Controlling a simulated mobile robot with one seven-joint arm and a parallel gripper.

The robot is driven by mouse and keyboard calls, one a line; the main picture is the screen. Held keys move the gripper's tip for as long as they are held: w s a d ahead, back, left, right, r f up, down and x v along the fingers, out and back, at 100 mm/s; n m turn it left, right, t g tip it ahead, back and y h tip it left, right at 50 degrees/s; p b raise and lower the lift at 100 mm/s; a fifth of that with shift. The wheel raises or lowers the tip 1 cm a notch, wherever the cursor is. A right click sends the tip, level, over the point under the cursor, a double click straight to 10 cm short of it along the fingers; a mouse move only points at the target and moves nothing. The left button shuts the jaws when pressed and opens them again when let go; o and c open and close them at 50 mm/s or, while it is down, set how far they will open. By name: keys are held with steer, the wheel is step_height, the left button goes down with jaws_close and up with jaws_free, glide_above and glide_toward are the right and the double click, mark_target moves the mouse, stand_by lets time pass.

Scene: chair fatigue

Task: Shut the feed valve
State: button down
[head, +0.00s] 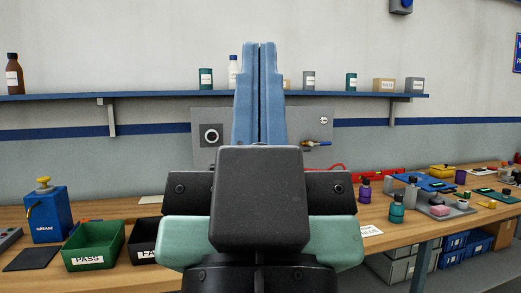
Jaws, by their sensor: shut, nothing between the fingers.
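A small valve with a blue lever (319,143) and a brass-coloured body sits on a grey wall panel (204,115) behind the bench. The lever lies roughly level and points right. I take this to be the feed valve; I see no label on it. My gripper (260,45) fills the middle of the head view, with its long blue fingers pointing up and pressed together, empty. It stands in front of the panel and hides its middle. The valve shows just right of the fingers. I cannot tell the distance between them.
A round black port (212,136) is on the panel's left. A blue shelf (160,96) with bottles and boxes runs above. The wooden bench (300,216) holds a green PASS bin (93,245), a blue grease box (47,215), and a red level (376,174) with small bottles at right.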

step_height(320, 180, up, 14)
steer(key=p, duration=1.2)
